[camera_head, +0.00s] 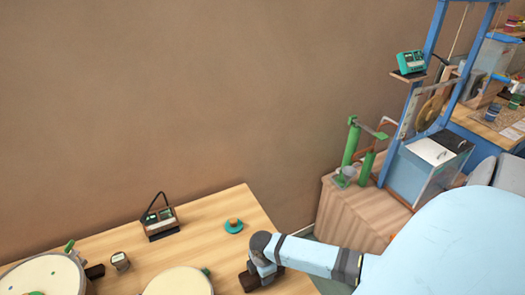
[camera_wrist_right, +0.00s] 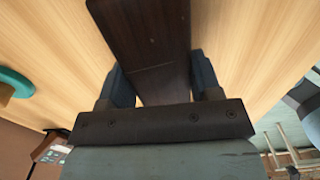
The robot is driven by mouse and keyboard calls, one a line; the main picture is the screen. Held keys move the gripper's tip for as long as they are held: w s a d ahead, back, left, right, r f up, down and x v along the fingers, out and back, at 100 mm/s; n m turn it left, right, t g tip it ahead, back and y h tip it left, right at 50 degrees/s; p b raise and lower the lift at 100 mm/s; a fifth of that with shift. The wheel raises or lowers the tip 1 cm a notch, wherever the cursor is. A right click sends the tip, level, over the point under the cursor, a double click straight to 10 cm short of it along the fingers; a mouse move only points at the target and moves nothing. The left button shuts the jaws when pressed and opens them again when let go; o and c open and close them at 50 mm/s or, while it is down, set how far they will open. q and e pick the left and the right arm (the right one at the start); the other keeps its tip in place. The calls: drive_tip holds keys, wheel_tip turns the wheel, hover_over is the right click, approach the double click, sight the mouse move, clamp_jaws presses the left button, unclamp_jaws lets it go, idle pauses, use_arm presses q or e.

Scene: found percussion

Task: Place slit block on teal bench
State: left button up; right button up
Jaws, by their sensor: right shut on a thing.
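The slit block (camera_wrist_right: 152,40) is a dark brown wooden bar with a thin line across it. It also shows in the head view (camera_head: 250,283) at the right part of the light wooden table (camera_head: 215,215). My right gripper (camera_wrist_right: 163,75) is shut on it, with one finger on each side. In the head view the right gripper (camera_head: 263,266) points down at the table top. I cannot tell whether the block touches the table. No bench that is clearly teal shows; a blue bench with a wooden top (camera_head: 478,127) stands at the far right. My left gripper is not in view.
On the table are round pale drums (camera_head: 45,278), (camera_head: 178,283), a handled box (camera_head: 160,222), a small metal cup (camera_head: 120,261) and a teal disc (camera_head: 233,226). A wooden cabinet (camera_head: 345,215) with green tubes and a blue frame (camera_head: 403,125) stands to the right, beyond a gap.

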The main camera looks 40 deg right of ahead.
drive_tip(key=shift+f, duration=0.1)
drive_tip(key=o, duration=1.1)
drive_tip(key=shift+c, duration=0.2)
wheel_tip(320, 180, up, 12)
drive_tip(key=s+a+f+m+t+y, duration=0.1)
drive_tip(key=s+a+m+t, duration=0.3)
drive_tip(key=a, duration=0.3)
drive_tip(key=s+a+f+m+t+y, duration=0.1)
drive_tip(key=s+a+m+t+y, duration=0.1)
drive_tip(key=s+a+m+t, duration=0.3)
drive_tip(key=shift+s+a+m+t, duration=0.2)
drive_tip(key=shift+a+m+t, duration=0.9)
drive_tip(key=shift+a, duration=0.6)
drive_tip(key=shift+f, duration=0.1)
